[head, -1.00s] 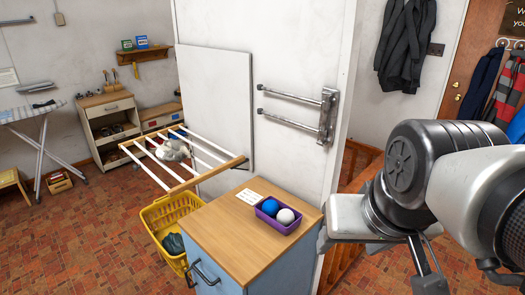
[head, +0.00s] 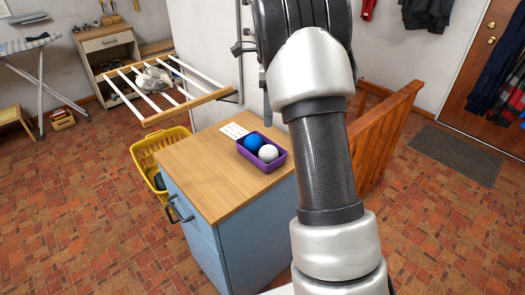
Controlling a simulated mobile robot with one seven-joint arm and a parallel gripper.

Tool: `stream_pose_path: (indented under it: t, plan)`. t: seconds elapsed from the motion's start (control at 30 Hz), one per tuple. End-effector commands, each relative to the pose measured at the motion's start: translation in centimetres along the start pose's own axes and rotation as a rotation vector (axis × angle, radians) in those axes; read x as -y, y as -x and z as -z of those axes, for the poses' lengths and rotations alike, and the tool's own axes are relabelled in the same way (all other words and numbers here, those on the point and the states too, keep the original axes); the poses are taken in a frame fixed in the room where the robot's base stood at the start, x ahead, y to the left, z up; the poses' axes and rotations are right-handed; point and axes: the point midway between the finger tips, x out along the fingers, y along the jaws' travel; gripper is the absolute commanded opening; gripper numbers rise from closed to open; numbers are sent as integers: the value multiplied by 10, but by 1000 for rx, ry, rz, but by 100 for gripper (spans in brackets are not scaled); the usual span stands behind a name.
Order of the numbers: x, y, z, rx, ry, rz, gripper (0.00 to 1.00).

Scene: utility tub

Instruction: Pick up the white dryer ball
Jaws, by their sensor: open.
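The white dryer ball (head: 268,154) lies in a small purple tray (head: 251,163) on the wooden top of a blue cabinet (head: 200,172). A blue ball (head: 253,141) sits beside it in the same tray, just behind and to the left. My arm rises through the head view just right of the tray. My gripper is out of the picture, so its place relative to the ball cannot be seen.
A white card (head: 234,131) lies behind the tray. A drying rack (head: 185,105) juts out over a yellow basket (head: 148,150) left of the cabinet. A wooden railing (head: 385,135) stands to the right. The tiled floor in front is clear.

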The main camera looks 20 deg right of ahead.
Motion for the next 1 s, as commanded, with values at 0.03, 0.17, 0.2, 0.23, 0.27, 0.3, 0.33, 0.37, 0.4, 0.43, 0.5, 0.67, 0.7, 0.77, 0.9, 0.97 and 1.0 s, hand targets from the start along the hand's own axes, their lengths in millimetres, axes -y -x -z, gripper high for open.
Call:
stream_pose_path:
  t: [0.03, 0.17, 0.2, 0.23, 0.27, 0.3, 0.33, 0.37, 0.4, 0.43, 0.5, 0.67, 0.7, 0.77, 0.9, 0.97, 1.0]
  plan:
    - [1, -9, 0, -2, -7, -5, 59]
    - [0, -34, 1, -2, -9, -6, 59]
    - [0, -44, 1, -2, -8, -7, 59]
    - [0, -50, 0, -2, -8, -6, 59]
    - [0, -57, 0, -2, -7, -7, 59]
    - [0, -66, 0, -2, -7, -6, 59]
    - [-1, -72, 1, -2, -7, -7, 59]
    - [0, -78, 1, -2, -7, -5, 59]
    - [0, -87, 1, -2, -7, -6, 59]
    - [0, -93, 1, -2, -7, -6, 59]
    - [0, -104, 1, -2, -7, -5, 59]
    - [0, -118, 1, -1, -6, -3, 59]
    - [0, -120, 0, -1, -6, -2, 59]
    - [0, -124, 1, -1, -6, -3, 59]
    - [-2, -143, 2, -1, -6, -4, 59]
    - [-3, -152, 2, -1, -6, -5, 59]
    - [-3, -158, 2, -1, -6, -4, 59]
